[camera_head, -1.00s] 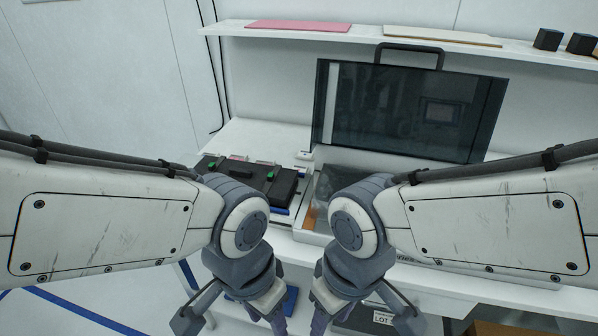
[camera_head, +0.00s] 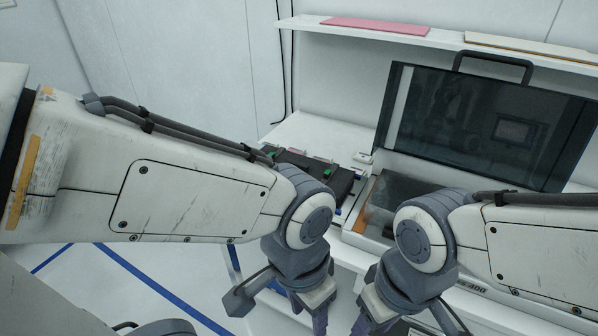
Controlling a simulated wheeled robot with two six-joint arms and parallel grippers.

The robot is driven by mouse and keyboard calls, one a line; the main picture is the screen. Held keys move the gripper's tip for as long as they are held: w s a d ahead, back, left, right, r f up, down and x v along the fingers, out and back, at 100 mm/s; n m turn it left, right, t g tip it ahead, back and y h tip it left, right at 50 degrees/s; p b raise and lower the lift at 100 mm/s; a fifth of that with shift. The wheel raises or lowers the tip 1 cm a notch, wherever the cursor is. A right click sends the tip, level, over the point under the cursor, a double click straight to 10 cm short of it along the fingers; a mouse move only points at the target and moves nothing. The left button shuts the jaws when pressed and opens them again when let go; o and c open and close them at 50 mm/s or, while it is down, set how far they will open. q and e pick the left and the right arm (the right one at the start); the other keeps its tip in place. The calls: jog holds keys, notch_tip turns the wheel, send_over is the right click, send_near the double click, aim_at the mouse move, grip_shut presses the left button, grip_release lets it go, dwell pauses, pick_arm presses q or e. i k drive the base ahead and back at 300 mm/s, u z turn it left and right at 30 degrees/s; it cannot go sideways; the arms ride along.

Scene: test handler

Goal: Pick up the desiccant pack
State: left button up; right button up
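I cannot pick out a desiccant pack in this view. My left gripper (camera_head: 308,312) hangs pointing down in front of the bench at the lower middle. My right gripper (camera_head: 372,320) hangs to its right, partly cut off by the bottom edge. Their fingertips are cropped or too foreshortened to show whether they are open. Nothing is visibly held in either. A black tray (camera_head: 338,182) with small green parts lies on the bench behind my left wrist, which hides part of it.
A machine with a raised dark transparent lid (camera_head: 480,125) stands on the white bench (camera_head: 310,132). A wall shelf (camera_head: 445,42) holds a pink sheet (camera_head: 375,25) and a beige board (camera_head: 520,45). Blue tape (camera_head: 150,285) marks the floor. The bench's back left is clear.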

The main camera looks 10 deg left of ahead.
aim_at(364, 158)
jog(key=z, duration=0.05)
jog(key=k, duration=0.4)
jog(key=u, duration=1)
jog(key=i, duration=1.4)
jog(key=z, duration=0.6)
